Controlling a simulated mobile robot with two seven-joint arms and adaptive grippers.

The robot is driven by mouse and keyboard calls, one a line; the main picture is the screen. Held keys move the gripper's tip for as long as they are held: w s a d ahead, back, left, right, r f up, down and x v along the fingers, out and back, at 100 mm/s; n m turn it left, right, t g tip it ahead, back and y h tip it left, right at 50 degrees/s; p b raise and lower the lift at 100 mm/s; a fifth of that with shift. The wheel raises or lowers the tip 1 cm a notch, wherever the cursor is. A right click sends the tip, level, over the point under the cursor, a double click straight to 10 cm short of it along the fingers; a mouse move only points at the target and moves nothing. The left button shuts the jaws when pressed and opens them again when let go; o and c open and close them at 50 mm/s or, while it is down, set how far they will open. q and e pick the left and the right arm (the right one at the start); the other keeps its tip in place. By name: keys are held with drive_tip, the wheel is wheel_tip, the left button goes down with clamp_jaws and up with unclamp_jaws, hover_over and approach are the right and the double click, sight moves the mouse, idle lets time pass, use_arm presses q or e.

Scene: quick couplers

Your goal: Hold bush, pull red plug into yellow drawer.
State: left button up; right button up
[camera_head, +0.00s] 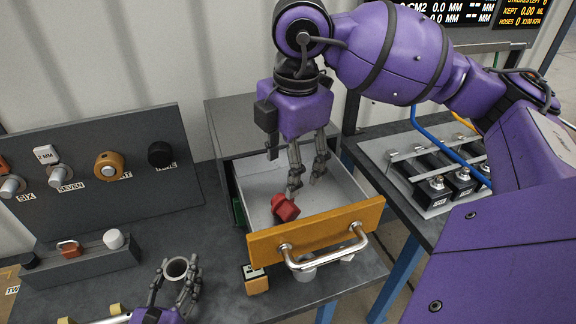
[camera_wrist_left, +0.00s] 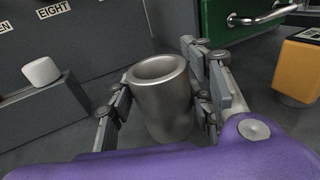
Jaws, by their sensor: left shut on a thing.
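The grey metal bush (camera_head: 177,268) is an upright hollow cylinder at the lower left of the head view. My left gripper (camera_head: 174,284) is shut on the bush, with its fingers on either side of the wall; the left wrist view shows the bush (camera_wrist_left: 162,105) between them. The red plug (camera_head: 284,208) shows inside the pulled-out yellow drawer (camera_head: 315,228), near its front panel. My right gripper (camera_head: 306,188) is over the drawer with its fingers spread, just above and right of the plug. The plug appears apart from the bush and outside the fingers' grip.
A grey panel (camera_head: 100,170) with several couplers stands at the left. A low grey block (camera_head: 85,268) with a white knob (camera_head: 114,239) is left of the bush. A small yellow block (camera_head: 255,280) is below the drawer front. A black-part rack (camera_head: 430,175) is at the right.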

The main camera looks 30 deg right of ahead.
use_arm(q)
drive_tip(key=o, duration=1.3)
drive_tip(key=shift+s+f, duration=0.2)
drive_tip(key=shift+f, duration=0.25)
drive_tip(key=shift+o, duration=1.4)
drive_tip(key=shift+r, duration=0.1)
drive_tip(key=shift+o, duration=0.5)
drive_tip(key=shift+w+r, duration=0.15)
drive_tip(key=v, duration=1.2)
